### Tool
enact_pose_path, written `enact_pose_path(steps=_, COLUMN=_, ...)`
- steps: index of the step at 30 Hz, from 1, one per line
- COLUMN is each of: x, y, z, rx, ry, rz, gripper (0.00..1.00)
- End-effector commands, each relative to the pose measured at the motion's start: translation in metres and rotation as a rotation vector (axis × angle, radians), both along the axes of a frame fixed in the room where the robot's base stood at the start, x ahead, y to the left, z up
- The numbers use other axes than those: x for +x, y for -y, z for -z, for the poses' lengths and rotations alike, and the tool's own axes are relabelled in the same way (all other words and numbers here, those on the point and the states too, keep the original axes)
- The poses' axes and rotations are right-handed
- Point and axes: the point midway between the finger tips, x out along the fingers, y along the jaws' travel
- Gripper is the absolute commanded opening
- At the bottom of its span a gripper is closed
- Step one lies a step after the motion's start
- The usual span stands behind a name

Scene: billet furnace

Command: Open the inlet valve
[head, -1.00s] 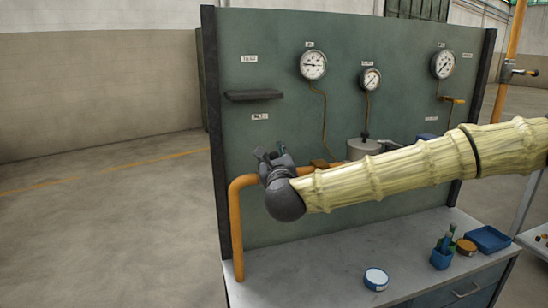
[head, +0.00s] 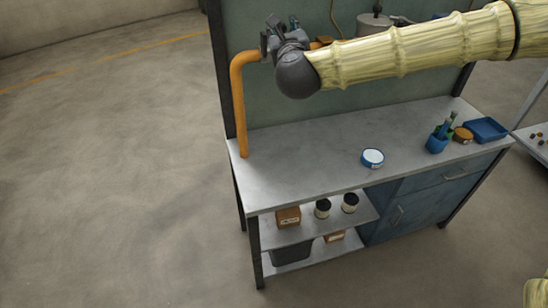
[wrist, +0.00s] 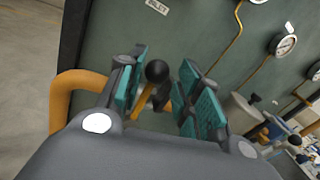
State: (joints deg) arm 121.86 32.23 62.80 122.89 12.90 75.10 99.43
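The orange inlet pipe (head: 238,95) rises from the bench top and bends right, running behind my gripper (head: 278,36). It also shows at the left of the wrist view (wrist: 66,98). In the wrist view, a lever (wrist: 142,104) with a black ball knob (wrist: 157,71) stands between the teal-padded fingers of my gripper (wrist: 160,86). The fingers are apart, with gaps visible on both sides of the knob. The valve body is mostly hidden, and the head view does not show the lever clearly because my gripper covers it.
The bench top (head: 300,150) is mostly clear. A round blue-and-white tin (head: 372,157), a blue cup (head: 437,144) with tools and a blue tray (head: 486,129) stand on it. Gauges (wrist: 284,44) and thin pipes are on the green panel. Open floor lies left.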

Motion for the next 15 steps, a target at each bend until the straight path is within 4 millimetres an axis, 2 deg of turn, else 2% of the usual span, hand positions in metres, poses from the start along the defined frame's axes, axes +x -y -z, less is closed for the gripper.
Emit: enact_pose_path(steps=15, x=-0.077, y=0.008, z=0.002, rx=-0.002, ry=0.001, rz=-0.001, gripper=0.35)
